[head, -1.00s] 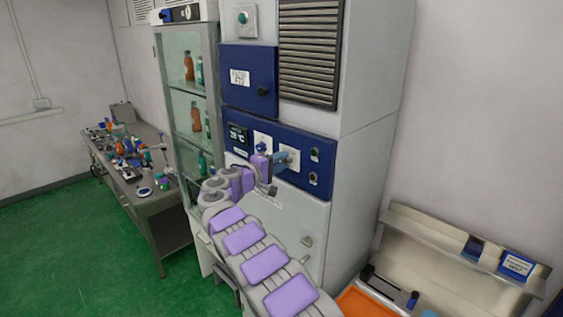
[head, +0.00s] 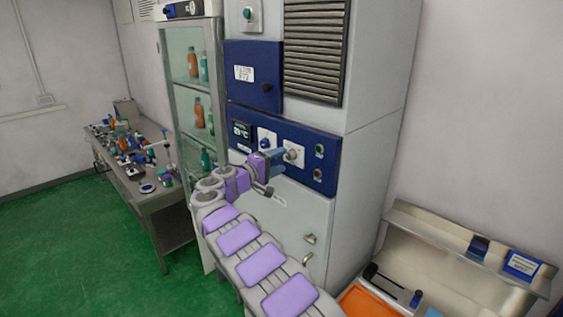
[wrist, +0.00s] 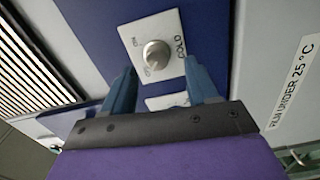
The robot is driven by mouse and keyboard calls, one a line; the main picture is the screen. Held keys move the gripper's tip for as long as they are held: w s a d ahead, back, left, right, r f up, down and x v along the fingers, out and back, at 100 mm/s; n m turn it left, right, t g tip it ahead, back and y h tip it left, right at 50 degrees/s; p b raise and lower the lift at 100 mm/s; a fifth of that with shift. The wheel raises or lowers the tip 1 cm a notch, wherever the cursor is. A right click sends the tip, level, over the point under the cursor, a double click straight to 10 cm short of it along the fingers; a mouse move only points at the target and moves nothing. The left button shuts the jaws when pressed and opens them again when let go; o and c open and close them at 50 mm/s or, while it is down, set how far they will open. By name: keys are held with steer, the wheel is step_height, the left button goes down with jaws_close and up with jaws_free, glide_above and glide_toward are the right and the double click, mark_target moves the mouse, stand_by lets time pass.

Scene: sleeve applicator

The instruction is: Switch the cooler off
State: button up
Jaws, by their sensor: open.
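The cooler's blue control panel (head: 325,152) is on the tall grey cabinet. A silver knob (wrist: 155,56) sits on a white plate marked COLD, with smaller ON and apparently OFF marks, in the wrist view. It also shows in the head view (head: 291,155), to the right of my gripper. My gripper (wrist: 159,68) is open and empty, its blue fingers on either side of the knob in the picture. I cannot tell whether they touch it. A second white plate (wrist: 165,102) is partly hidden by my gripper. Its blue knob (head: 264,143) shows in the head view.
A lit display (head: 241,131) is left of the knobs, and two small round controls (head: 319,151) are to the right. A glass cabinet (head: 180,95) with bottles stands left. A cluttered table (head: 165,205) is farther left.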

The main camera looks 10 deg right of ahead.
steer(key=b+v, duration=0.2)
steer(key=v, duration=1.3)
steer(key=shift+w+a, duration=0.15)
steer(key=shift+a, duration=0.2)
steer(key=shift+a, duration=0.1)
